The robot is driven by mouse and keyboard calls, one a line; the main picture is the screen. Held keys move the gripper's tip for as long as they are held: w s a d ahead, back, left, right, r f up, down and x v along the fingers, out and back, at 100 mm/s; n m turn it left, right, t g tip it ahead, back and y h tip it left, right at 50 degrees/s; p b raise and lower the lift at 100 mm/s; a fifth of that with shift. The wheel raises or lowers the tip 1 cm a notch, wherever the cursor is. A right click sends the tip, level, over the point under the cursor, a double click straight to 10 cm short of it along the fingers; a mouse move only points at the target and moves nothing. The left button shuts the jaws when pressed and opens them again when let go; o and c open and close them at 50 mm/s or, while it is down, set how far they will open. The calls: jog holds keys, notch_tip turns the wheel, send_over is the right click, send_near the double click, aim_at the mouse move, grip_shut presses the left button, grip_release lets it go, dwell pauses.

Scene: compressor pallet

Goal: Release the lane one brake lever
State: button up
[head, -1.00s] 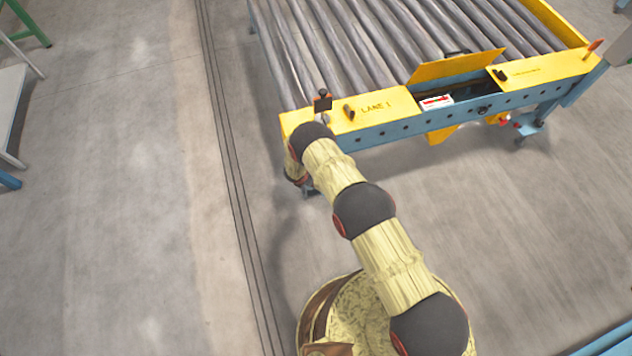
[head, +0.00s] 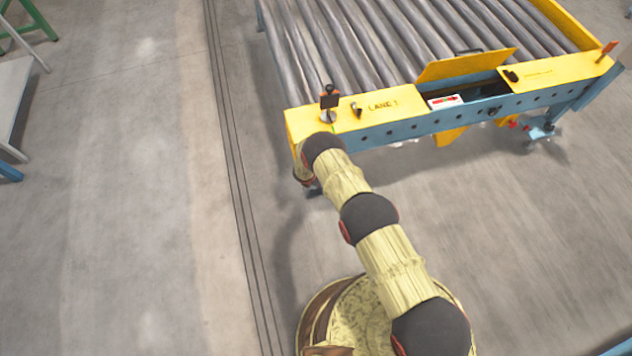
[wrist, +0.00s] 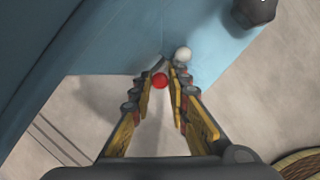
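The lane one end of the roller conveyor has a yellow top plate (head: 383,116) lettered "LANE 1". In the wrist view, a red ball knob (wrist: 160,81) shows between the tips of my gripper (wrist: 161,76). It looks like the lever's knob, but I cannot see its arm clearly. My gripper's fingers stand apart on either side of the knob, with a narrow gap at the tips. I cannot tell whether they touch it. A white ball (wrist: 183,53) sits just beyond the right fingertip. In the head view my arm hides the gripper and the knob.
The blue frame (wrist: 120,35) fills the upper left of the wrist view, close to my fingers. A dark knob (wrist: 254,11) is at the top right. A raised yellow flap (head: 465,66) stands mid-conveyor.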

grip_shut()
